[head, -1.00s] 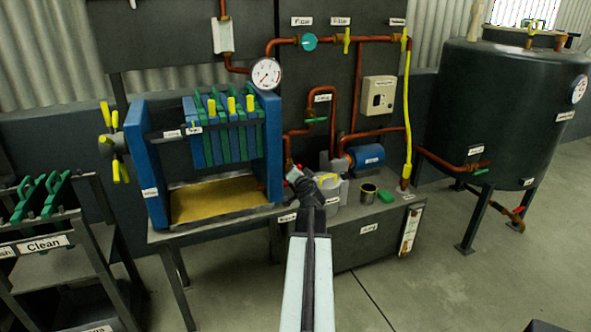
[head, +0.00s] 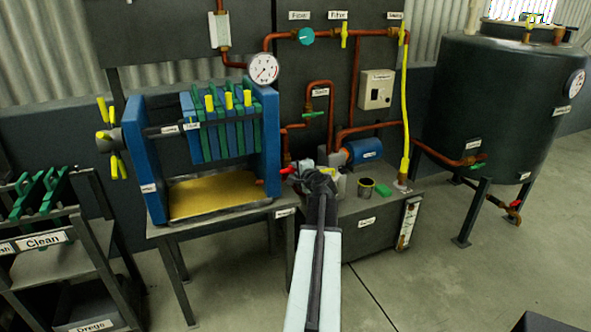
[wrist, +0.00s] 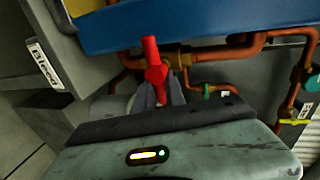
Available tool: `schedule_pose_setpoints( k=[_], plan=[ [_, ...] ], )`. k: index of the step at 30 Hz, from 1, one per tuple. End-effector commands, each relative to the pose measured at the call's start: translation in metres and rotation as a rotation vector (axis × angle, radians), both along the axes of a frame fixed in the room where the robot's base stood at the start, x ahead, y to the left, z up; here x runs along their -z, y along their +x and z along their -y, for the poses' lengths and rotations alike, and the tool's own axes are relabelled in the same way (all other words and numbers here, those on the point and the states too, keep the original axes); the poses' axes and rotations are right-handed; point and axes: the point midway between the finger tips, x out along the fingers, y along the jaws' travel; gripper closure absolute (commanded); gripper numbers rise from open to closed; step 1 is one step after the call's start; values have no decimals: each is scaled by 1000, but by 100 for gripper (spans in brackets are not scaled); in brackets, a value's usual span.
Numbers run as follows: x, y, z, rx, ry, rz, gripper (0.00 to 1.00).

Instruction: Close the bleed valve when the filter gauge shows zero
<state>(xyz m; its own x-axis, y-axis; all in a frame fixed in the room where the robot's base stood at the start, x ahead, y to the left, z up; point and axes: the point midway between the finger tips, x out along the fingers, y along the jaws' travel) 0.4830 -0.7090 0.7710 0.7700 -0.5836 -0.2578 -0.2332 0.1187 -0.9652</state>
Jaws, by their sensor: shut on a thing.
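The red bleed valve handle (wrist: 152,58) stands upright in the wrist view, on a copper pipe under the blue press frame. My gripper (wrist: 160,95) is shut on its lower part, with grey fingers on both sides. In the head view the red handle (head: 287,171) shows just left of my gripper (head: 308,172), at the press's lower right side. The white filter gauge (head: 264,69) is above the press; its needle is too small to read surely. A "Bleed" label (wrist: 44,65) shows at left in the wrist view.
The blue filter press (head: 150,165) holds green and blue plates above a yellow tray (head: 215,195). A rack (head: 75,240) stands left, a large tank (head: 490,110) right. Floor in front is open.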

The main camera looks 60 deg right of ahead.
Motion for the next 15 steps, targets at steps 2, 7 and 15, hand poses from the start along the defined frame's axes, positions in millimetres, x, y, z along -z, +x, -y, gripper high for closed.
schedule_pose_setpoints(
  k=[2, 7, 15],
  plan=[
    [1, 0, 0, -1, 18, 12, 100],
    [1, 0, 0, 0, 43, 31, 100],
    [1, 0, 0, 0, 50, 37, 100]
  ],
)
